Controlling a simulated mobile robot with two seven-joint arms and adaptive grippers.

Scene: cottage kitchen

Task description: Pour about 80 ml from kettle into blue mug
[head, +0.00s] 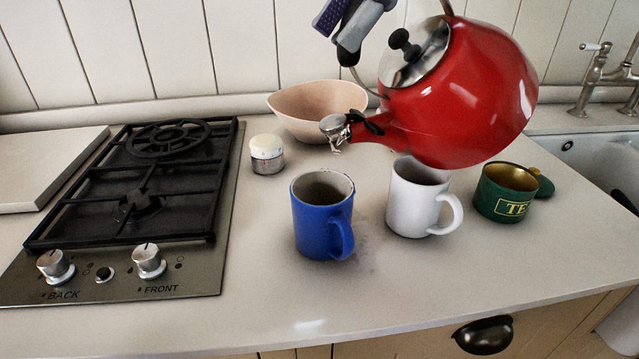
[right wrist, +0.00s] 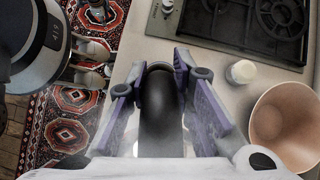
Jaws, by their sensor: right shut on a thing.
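The red kettle (head: 470,95) is in the air, tilted with its spout (head: 345,129) toward the left and its lid (head: 415,52) leaning left. The spout tip is above the blue mug (head: 322,220) and apart from it. The mug stands upright on the counter, handle toward the front right; its liquid level cannot be told. I see no clear stream from the spout. My right gripper (head: 347,45), at the top of the head view, is shut on the kettle's dark handle (right wrist: 161,115), which shows between its fingers in the right wrist view. My left gripper is not in view.
A white mug (head: 410,205) stands close right of the blue mug, under the kettle. A green tea tin (head: 494,198), a pinkish bowl (head: 310,112) and a small white-topped jar (head: 266,154) are nearby. The gas hob (head: 200,250) is left, the sink (head: 590,155) right. The front counter is clear.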

